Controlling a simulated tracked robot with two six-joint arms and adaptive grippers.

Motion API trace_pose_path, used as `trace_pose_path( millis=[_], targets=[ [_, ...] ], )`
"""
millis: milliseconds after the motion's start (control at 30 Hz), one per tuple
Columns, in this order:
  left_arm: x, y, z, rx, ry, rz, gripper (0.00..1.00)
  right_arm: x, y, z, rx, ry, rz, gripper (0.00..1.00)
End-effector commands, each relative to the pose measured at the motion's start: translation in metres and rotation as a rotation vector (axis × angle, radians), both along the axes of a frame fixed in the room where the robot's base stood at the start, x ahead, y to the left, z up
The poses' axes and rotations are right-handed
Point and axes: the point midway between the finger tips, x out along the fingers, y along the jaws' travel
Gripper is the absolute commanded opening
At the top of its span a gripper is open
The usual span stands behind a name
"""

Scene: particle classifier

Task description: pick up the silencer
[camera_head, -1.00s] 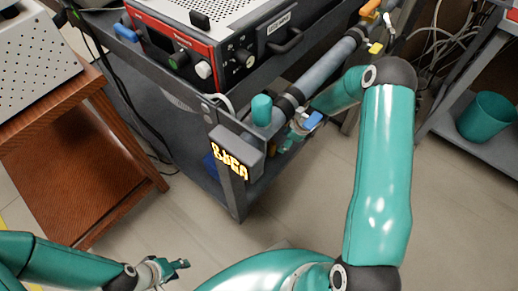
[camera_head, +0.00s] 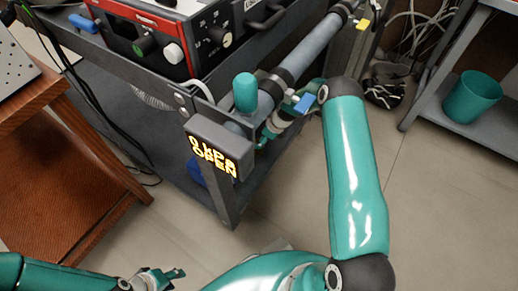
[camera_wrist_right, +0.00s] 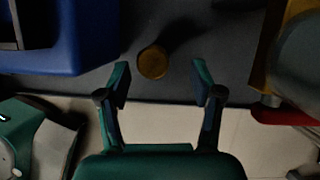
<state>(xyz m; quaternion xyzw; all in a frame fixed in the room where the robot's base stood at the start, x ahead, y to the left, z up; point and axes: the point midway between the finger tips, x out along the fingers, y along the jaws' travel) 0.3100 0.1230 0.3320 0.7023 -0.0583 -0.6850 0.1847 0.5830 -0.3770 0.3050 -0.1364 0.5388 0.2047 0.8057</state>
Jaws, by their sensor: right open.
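A small brass-coloured round piece (camera_wrist_right: 153,62), which looks like the silencer, stands on a dark grey surface in the right wrist view. I cannot make it out in the head view. My right gripper (camera_wrist_right: 160,82) is open, with one finger on each side of the piece and a gap to both. In the head view the right gripper (camera_head: 268,132) is partly hidden at the cart's edge, below the pipe. My left gripper (camera_head: 165,277) is at the bottom left, over the floor and away from the cart; its jaw opening is too small to judge.
The dark cart (camera_head: 228,205) carries a red-fronted instrument (camera_head: 150,40), a grey pipe (camera_head: 305,52), a teal cylinder (camera_head: 245,92) and a lit display (camera_head: 215,150) reading "0 kPa OPEN". A blue bin (camera_wrist_right: 60,45) and a yellow-and-red part (camera_wrist_right: 275,75) flank the right gripper.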

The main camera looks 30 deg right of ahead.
Motion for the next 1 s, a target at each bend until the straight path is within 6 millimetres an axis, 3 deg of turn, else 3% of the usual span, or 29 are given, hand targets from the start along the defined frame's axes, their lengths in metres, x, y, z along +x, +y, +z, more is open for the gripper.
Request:
trace_pose_path(
  millis=[400,700,1000],
  targets=[
    [0.0,0.0,-0.024,0.0,0.0,0.0,0.4,0.016,0.018,-0.043,-0.001,0.0,0.002,0.66],
    [0.0,0.0,-0.024,0.0,0.0,0.0,0.4,0.018,0.019,-0.046,-0.001,0.0,0.002,0.66],
    [0.0,0.0,-0.024,0.0,0.0,0.0,0.4,0.018,0.018,-0.046,0.0,0.0,0.001,0.16]
  ],
)
